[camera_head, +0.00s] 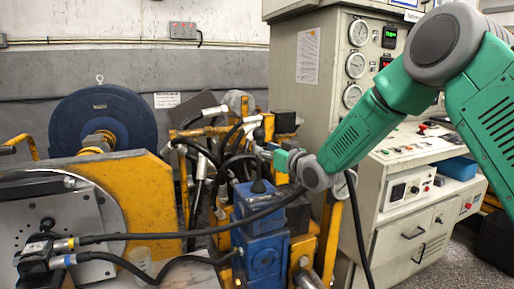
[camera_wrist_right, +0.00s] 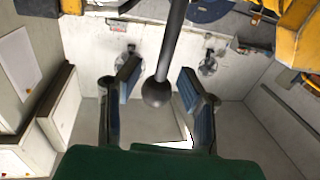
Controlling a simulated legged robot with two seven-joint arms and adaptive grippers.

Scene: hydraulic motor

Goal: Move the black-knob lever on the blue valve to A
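The blue valve (camera_head: 262,250) stands at the centre bottom of the head view, with a black boot (camera_head: 257,186) on top. A lever rises from there to a dark round knob (camera_head: 259,135). My right gripper (camera_head: 266,148) is at the knob, its arm coming in from the right. In the right wrist view, the black knob (camera_wrist_right: 157,92) on its grey rod lies between the two spread fingers of my right gripper (camera_wrist_right: 160,92). Gaps show on both sides, so the fingers appear not to touch it. No A mark is readable. My left gripper is not in view.
Black hoses (camera_head: 190,235) run across in front of the valve, and more hoses crowd behind it. A yellow frame (camera_head: 150,195) is to the left. A control cabinet (camera_head: 322,90) with gauges stands behind and right, with a panel (camera_head: 405,150) of buttons beside it.

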